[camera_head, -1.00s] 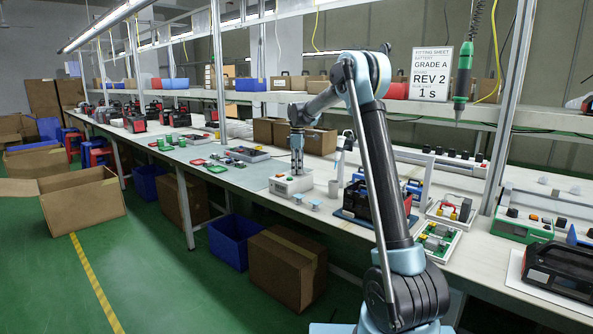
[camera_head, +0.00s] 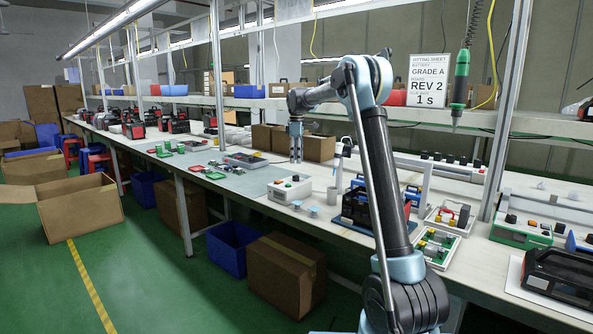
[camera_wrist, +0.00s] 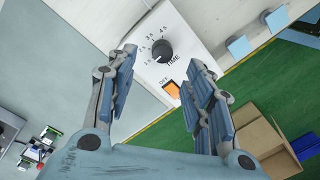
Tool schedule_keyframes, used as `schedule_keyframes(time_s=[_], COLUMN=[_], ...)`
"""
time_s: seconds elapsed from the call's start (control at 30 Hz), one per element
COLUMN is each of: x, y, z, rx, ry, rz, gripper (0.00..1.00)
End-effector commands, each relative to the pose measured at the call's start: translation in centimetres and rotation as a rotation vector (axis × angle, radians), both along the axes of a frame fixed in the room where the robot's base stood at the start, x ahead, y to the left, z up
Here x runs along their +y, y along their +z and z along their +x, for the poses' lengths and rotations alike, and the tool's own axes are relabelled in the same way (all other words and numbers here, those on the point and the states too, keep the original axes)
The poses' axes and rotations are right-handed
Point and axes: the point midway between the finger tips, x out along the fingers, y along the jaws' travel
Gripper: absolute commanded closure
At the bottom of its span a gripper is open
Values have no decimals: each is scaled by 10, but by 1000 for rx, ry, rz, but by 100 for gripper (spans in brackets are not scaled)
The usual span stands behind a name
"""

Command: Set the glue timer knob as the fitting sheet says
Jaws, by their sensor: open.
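The glue timer is a small white box (camera_head: 288,191) on the bench, with a dark knob on top. In the wrist view its black knob (camera_wrist: 162,50) sits beside the word TIME, ringed by second marks, with an orange OFF switch (camera_wrist: 171,89) near it. I cannot tell surely which mark the knob points to. My gripper (camera_head: 296,157) is up behind the box, apart from it. In the wrist view my gripper (camera_wrist: 163,88) is open and empty, its fingers either side of the timer's face. The fitting sheet (camera_head: 430,80) reads GRADE A, REV 2, 1 s.
A black power unit (camera_head: 362,208) is to the right. Cardboard boxes (camera_head: 318,147) stand behind. A green hanging tool (camera_head: 459,82) is at the upper right.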

Motion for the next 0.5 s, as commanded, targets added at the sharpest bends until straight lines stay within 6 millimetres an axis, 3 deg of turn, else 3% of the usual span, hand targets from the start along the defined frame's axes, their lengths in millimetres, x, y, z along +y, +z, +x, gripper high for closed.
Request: schedule_keyframes(time_s=[0.2, 0.5], x=[-1, -1], y=[29, 38], z=[2, 3], rx=[0, 0], ry=[0, -1], rz=[0, 0], gripper=[53, 53])
